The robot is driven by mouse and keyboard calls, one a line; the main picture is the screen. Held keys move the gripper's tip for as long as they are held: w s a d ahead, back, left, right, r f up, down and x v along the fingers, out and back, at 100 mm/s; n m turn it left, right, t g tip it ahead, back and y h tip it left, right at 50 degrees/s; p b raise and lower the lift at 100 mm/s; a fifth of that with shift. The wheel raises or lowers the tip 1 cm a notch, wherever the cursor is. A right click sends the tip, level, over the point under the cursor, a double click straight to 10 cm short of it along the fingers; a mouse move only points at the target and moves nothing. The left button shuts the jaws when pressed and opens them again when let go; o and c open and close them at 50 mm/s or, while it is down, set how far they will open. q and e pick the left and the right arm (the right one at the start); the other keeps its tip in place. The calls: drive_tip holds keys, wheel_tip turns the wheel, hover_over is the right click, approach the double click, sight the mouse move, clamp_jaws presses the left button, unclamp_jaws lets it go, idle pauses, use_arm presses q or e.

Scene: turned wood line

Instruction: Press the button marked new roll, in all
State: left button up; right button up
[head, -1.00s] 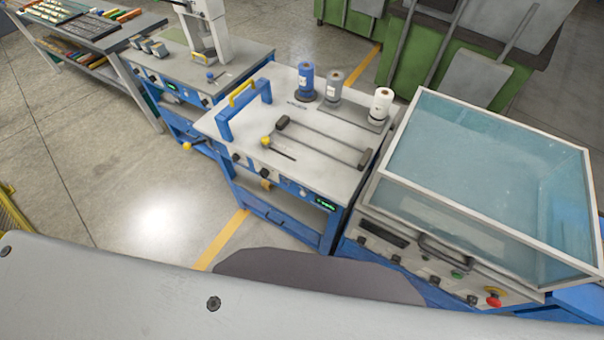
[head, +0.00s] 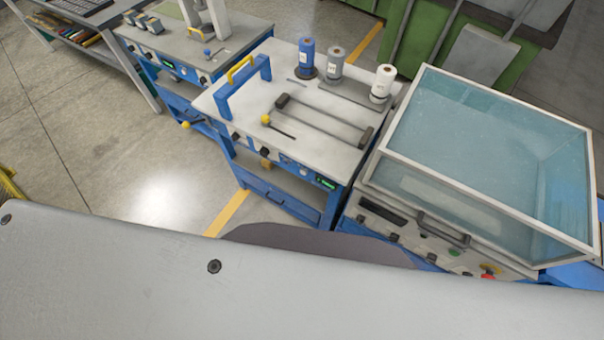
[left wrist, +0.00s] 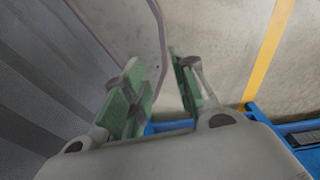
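In the head view a grey-topped blue workstation (head: 235,98) carries a row of small controls on its front panel (head: 285,165) and a small green display (head: 325,183). Button labels are too small to read, so I cannot tell which is marked new roll. A blue roll (head: 306,56), a grey roll (head: 335,63) and a white roll (head: 383,80) stand upright at its back. My left gripper (left wrist: 162,85) shows in the left wrist view, its green-padded fingers apart with nothing between them. It is over the floor near blue framework. My right gripper is in neither view.
A clear-lidded machine (head: 480,160) stands to the right, with a red knob (head: 489,270) at its front. Another blue bench (head: 190,50) stands at the left. A yellow floor line (head: 228,213) runs before the workstation. Open floor (head: 110,130) lies at left.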

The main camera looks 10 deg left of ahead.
use_arm(q)
clamp_jaws()
drive_tip(key=shift+a, duration=0.1)
idle(1.0)
